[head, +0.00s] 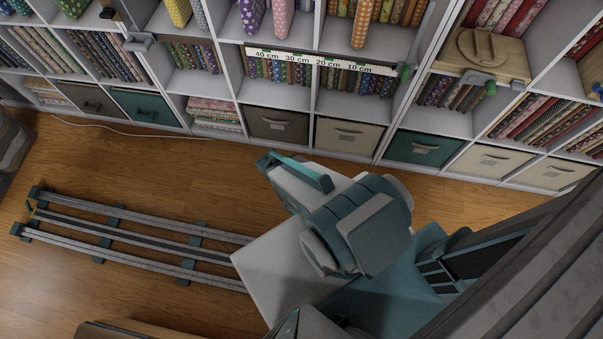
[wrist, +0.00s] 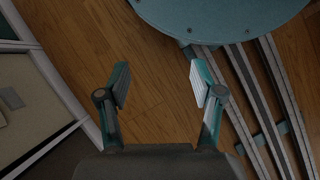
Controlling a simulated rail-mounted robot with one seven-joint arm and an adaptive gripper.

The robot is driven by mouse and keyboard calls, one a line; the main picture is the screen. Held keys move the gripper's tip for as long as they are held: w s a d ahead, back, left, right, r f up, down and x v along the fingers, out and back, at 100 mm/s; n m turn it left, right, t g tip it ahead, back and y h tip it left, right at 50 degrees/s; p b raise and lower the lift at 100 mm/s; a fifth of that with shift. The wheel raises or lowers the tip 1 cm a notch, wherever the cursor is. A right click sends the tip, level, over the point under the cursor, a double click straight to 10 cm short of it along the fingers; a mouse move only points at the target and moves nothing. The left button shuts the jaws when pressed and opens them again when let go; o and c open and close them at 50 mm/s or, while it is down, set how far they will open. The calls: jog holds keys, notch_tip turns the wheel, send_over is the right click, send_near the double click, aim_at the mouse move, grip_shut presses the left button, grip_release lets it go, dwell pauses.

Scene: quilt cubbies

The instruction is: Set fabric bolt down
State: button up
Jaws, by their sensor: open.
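Several fabric bolts stand in the white cubbies at the top of the head view: a purple dotted one (head: 252,16), a pink dotted one (head: 278,18), an orange one (head: 362,22) and a yellow one (head: 179,10). I cannot tell which of them the task means. My gripper (wrist: 160,84) is open in the wrist view, its two fingers wide apart. Nothing is between the fingers, and bare wood floor shows behind them. No bolt shows in the wrist view. In the head view I cannot make out the fingertips; my arm is low in front of the shelves.
The white shelf unit (head: 310,100) holds rows of upright fabrics. A ruler strip (head: 320,62) runs along one shelf edge. A round wooden piece (head: 483,47) sits at right. Rails (head: 130,232) cross the floor.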

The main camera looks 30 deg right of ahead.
jog(key=s+a+m+g+y, duration=0.1)
jog(key=s+a+m+y, duration=0.1)
jog(key=s, duration=0.4)
jog(key=shift+s+a+m, duration=0.3)
jog(key=shift+a+m, duration=0.05)
jog(key=shift+m, duration=0.25)
notch_tip(320, 180, up, 6)
jog(key=p, duration=0.6)
jog(key=shift+f, duration=0.1)
dwell(0.8)
